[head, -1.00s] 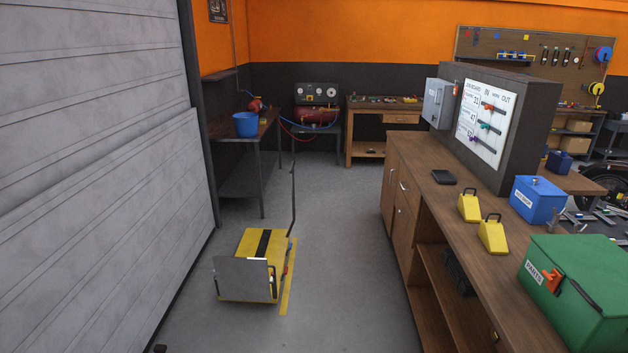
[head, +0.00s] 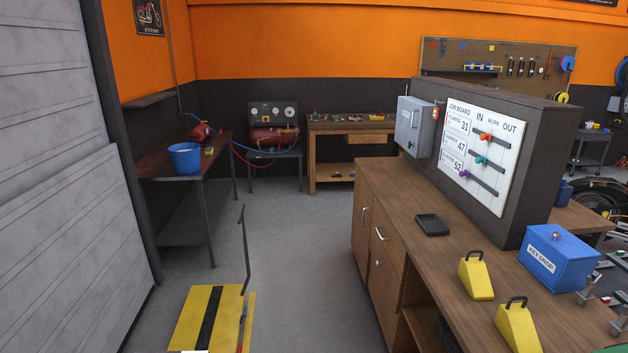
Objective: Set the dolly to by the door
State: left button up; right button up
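The dolly (head: 180,322) is a low yellow platform with a black stripe across it, on the grey floor at the lower left, cut off by the bottom edge of the head view. A thin dark upright handle (head: 245,250) rises at its right side. The large grey panelled door (head: 60,190) fills the left side, with the dolly close to its right. Neither of my grippers shows in the view, so I cannot see what they hold.
A wooden counter (head: 385,185) with a job board (head: 478,155), a blue key drop box (head: 560,258) and yellow chocks (head: 476,276) runs along the right. A workbench with a blue bucket (head: 186,158) stands at the back left. The floor (head: 305,250) between them is clear.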

aim_at(209, 319)
jog(key=z, duration=0.05)
jog(key=i, duration=1.95)
jog(key=u, duration=0.3)
jog(key=i, duration=2.2)
jog(key=u, duration=0.2)
